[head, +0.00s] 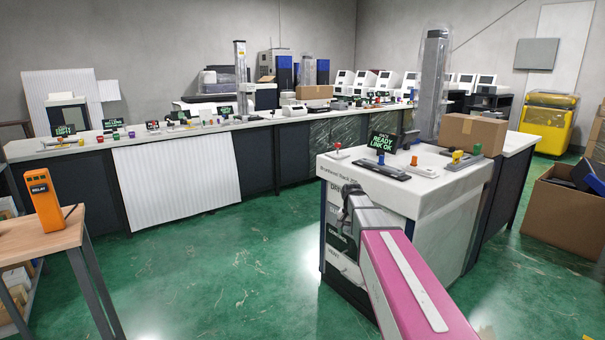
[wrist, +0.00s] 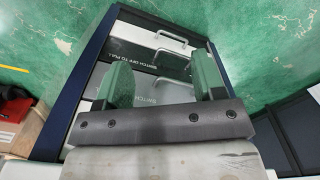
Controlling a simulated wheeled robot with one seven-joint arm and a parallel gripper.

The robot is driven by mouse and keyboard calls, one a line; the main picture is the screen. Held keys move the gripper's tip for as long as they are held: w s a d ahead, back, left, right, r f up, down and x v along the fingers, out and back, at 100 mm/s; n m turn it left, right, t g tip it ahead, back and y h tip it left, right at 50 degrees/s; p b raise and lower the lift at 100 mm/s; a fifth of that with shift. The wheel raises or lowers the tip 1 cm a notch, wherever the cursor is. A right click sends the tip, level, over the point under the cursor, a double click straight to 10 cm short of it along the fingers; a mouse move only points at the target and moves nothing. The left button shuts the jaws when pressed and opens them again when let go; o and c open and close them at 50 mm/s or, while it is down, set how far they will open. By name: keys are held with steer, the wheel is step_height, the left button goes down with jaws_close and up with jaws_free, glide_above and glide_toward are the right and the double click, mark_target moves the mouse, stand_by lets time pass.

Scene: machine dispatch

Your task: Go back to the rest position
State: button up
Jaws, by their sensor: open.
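My gripper (head: 346,208) is at the end of my pink and grey arm, in front of the drawer cabinet (head: 334,278) in the head view. In the wrist view my gripper (wrist: 163,78) has its two green fingers apart, with nothing between them. Beyond the fingers are drawer fronts with silver handles (wrist: 173,39) and printed labels. The fingers look clear of the handles, though the lower parts are partly hidden by the gripper body. The drawers look closed.
The cabinet's white top (head: 437,186) carries a "READY LINK OK" sign (head: 384,143), small levers and a cardboard box (head: 470,134). A long counter (head: 265,118) runs behind. A wooden table (head: 40,238) stands left. The green floor (head: 220,265) between is open.

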steer(key=s+f+n, duration=0.2)
steer(key=s+f, duration=0.3)
steer(key=s, duration=0.7)
steer(key=s+f+n, duration=0.2)
steer(key=s+f, duration=0.3)
steer(key=s, duration=0.8)
steer(key=shift+s, duration=0.15)
